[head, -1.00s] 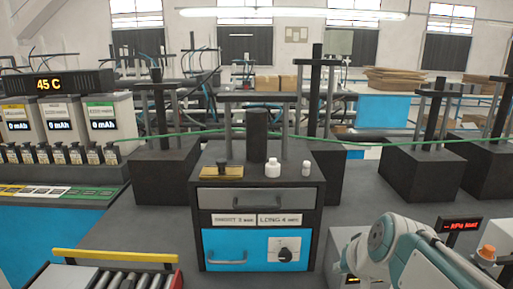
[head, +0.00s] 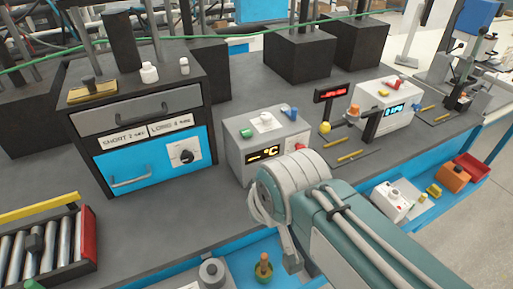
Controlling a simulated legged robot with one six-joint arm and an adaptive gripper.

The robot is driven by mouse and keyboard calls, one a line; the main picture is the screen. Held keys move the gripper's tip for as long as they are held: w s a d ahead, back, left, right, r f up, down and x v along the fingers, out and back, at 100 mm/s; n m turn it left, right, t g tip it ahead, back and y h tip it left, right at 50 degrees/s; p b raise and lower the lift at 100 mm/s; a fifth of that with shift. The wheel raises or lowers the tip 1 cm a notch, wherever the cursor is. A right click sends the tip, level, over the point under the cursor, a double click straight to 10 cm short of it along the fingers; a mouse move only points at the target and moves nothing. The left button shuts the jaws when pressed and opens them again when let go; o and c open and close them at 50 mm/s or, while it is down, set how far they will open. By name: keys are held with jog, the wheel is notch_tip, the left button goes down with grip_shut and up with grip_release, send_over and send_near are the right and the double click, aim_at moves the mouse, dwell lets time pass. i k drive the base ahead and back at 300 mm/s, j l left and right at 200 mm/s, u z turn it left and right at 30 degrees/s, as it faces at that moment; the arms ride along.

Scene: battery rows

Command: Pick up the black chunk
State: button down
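A small dark chunk (head: 35,243) sits on the metal rollers (head: 14,246) at the lower left. Another small dark lump (head: 91,82) rests on a yellow tray (head: 97,92) on top of the drawer cabinet at the upper left. I cannot tell which of them is the black chunk. My arm comes in from the lower right, with its pale joint in the middle of the view, right of both pieces. My gripper cannot be made out in this view.
The cabinet (head: 112,148) has a blue lower door with a knob. A grey temperature box (head: 236,140) stands right of it, before my arm. White bottles (head: 149,72) stand on the cabinet. Bare grey worktop (head: 150,222) lies between rollers and arm. Several black blocks stand behind.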

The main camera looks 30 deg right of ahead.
aim_at(34, 243)
jog(key=l+u, duration=0.1)
jog(key=u, duration=0.4)
jog(key=k+u, duration=0.15)
jog(key=u, duration=0.85)
jog(key=i+j+z, duration=0.45)
jog(key=j, duration=0.2)
jog(key=i+j+z, duration=0.25)
jog(key=j+z, duration=0.2)
jog(key=j, duration=0.3)
jog(key=i+j+z, duration=0.1)
jog(key=j+z, duration=0.15)
jog(key=j, duration=0.15)
